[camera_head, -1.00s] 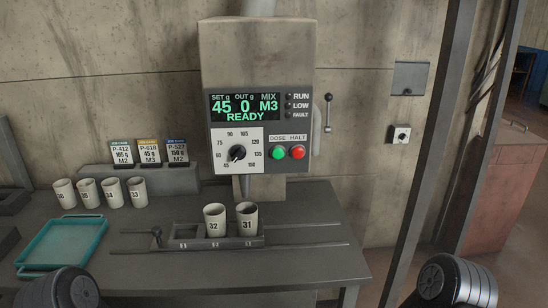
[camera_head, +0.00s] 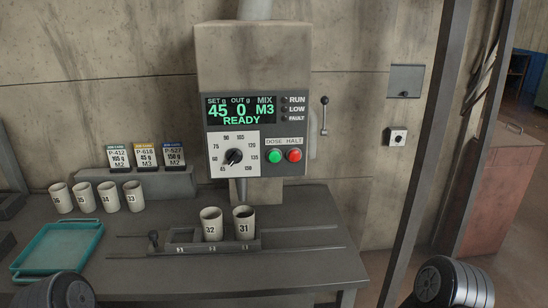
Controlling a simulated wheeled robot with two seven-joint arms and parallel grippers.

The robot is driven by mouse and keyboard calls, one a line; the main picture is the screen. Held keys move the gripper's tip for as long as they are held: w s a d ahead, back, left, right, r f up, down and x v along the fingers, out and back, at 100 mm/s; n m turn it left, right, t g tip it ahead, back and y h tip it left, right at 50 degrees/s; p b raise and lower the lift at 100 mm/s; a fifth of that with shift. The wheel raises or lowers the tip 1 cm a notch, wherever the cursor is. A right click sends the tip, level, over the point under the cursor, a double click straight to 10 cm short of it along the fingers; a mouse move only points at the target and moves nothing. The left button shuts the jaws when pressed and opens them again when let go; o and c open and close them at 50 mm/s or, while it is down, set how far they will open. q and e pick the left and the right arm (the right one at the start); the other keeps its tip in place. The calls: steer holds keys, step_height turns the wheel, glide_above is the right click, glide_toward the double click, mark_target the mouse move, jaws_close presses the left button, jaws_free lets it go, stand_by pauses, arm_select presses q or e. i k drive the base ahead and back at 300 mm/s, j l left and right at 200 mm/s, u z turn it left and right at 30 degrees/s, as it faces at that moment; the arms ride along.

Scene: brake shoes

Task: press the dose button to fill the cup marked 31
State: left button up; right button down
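The green dose button (camera_head: 275,156) is on the dispenser's front panel, left of the red halt button (camera_head: 294,155). The dispenser (camera_head: 254,113) display (camera_head: 241,110) reads SET 45, OUT 0, M3 and READY. The dial (camera_head: 234,156) sits below the display. The cup marked 31 (camera_head: 244,224) stands upright in the right place of the sliding holder (camera_head: 181,248), roughly under the machine's outlet pipe (camera_head: 238,190). The cup marked 32 (camera_head: 211,225) stands beside it on the left. Parts of my arms show at the bottom edge; neither gripper is in view.
Cups 36, 35, 34 and 33 (camera_head: 135,196) stand in a row at left, before a ledge with three recipe cards (camera_head: 146,155). A teal tray (camera_head: 58,248) lies at the front left. A lever (camera_head: 324,115) sits right of the dispenser. A dark post (camera_head: 432,150) stands at right.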

mark_target(274, 156)
steer(key=j+z, duration=0.1)
steer(key=j, duration=1.05)
steer(key=k+j+z, duration=0.15)
steer(key=j, duration=0.45)
steer(key=j+z, duration=0.1)
steer(key=j, duration=0.45)
steer(key=k+j+z, duration=0.1)
steer(key=j, duration=0.5)
steer(key=k+j, duration=0.1)
steer(key=j, duration=0.45)
steer(key=z, duration=0.05)
